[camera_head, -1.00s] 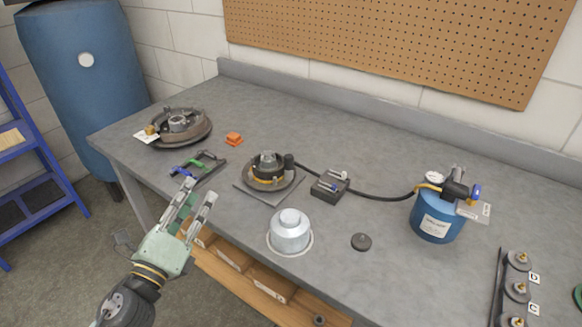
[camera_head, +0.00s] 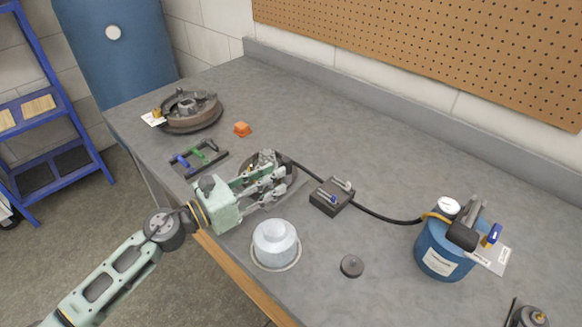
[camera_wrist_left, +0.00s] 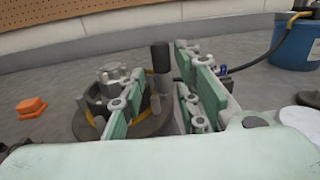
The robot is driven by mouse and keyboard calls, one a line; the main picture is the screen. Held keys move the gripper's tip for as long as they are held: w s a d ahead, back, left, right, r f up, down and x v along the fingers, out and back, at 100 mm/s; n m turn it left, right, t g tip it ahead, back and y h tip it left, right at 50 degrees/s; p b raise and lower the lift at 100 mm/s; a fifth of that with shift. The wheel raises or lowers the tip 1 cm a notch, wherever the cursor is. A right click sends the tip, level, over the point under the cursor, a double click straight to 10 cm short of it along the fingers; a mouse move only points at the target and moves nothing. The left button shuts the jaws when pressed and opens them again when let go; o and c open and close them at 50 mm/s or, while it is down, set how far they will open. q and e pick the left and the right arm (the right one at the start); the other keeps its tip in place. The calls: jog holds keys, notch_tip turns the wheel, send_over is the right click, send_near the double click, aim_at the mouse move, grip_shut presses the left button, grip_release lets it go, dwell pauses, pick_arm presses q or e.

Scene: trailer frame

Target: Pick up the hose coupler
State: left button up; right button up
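The hose coupler (camera_wrist_left: 161,62) appears to be the dark upright cylinder with a grey lower part, beside the hub assembly (camera_wrist_left: 107,92). In the head view my left fingers largely hide it. My left gripper (camera_head: 279,178) reaches in over the hub assembly's right side. In the left wrist view its two green-grey fingers stand apart, one on each side of the coupler. I cannot tell whether either finger touches it. A black hose (camera_head: 378,213) runs from behind the gripper to the blue canister (camera_head: 437,249). My right gripper is not in view.
A small dark box with levers (camera_head: 331,196) lies right of the gripper. A silver domed can (camera_head: 275,242) and a dark round cap (camera_head: 352,266) are in front. A brake drum (camera_head: 190,112), orange block (camera_head: 242,129) and tool rack (camera_head: 199,157) stand left. The bench's back is clear.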

aim_at(287, 164)
pick_arm(q)
jog(key=shift+w+d+r+p, duration=0.3)
jog(key=shift+w+d+p, duration=0.05)
jog(key=shift+d, duration=0.15)
jog(key=shift+w+d+r+p, duration=0.3)
jog(key=shift+d, duration=0.2)
jog(key=shift+x, duration=1.2)
jog(key=shift+w+d+f, duration=0.1)
jog(key=shift+d+f, duration=0.1)
jog(key=shift+d, duration=0.05)
jog(key=shift+c, duration=0.2)
grip_shut()
jog(key=shift+r+p, duration=0.35)
notch_tip(287, 164, up, 9)
jog(key=p, duration=0.3)
jog(key=shift+p, duration=0.35)
jog(key=shift+r+p, duration=0.45)
jog(key=shift+r, duration=0.1)
jog(key=shift+r+p, duration=1.25)
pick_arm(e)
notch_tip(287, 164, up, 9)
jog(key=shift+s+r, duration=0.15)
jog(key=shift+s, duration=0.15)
